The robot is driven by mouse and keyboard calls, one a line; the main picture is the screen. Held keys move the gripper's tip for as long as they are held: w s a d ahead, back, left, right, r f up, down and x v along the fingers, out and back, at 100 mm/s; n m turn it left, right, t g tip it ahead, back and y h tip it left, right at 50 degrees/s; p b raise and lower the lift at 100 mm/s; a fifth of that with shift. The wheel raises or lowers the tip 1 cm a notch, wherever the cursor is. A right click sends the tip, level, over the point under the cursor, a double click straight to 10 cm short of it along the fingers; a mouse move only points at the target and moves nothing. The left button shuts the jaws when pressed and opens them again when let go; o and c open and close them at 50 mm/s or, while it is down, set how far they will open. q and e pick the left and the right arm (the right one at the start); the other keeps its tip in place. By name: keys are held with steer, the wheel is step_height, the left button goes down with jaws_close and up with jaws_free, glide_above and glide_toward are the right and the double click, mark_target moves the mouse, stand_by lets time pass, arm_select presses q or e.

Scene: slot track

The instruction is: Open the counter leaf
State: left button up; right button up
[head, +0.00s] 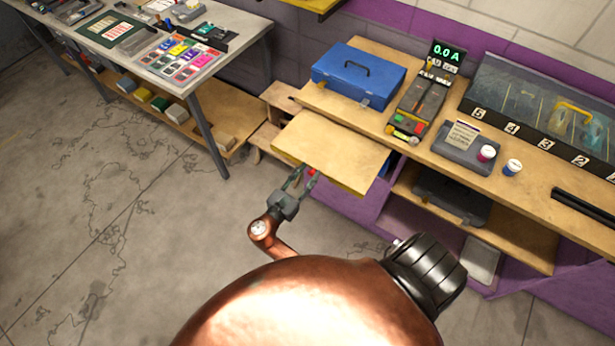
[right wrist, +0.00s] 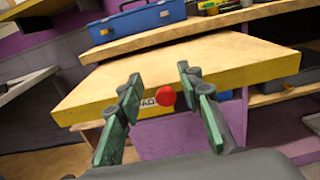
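The counter leaf (head: 335,148) is a pale wooden panel with a yellow edge, jutting out from the front of the wooden counter. It also shows in the right wrist view (right wrist: 180,72), where a round red knob (right wrist: 165,96) sits on its yellow front edge beside a small label. My right gripper (head: 304,172) is at the leaf's front edge. In the right wrist view its green-padded fingers (right wrist: 158,100) are spread, with the knob between them in the picture and a gap on both sides. Neither finger visibly touches the knob. My left gripper is not in view.
A workbench (head: 235,25) stands at the left. The concrete floor (head: 130,230) before the leaf is clear.

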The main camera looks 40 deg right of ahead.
step_height(320, 180, up, 8)
steer(key=shift+f, duration=0.15)
steer(key=shift+a+f, duration=0.1)
stand_by(0.5)
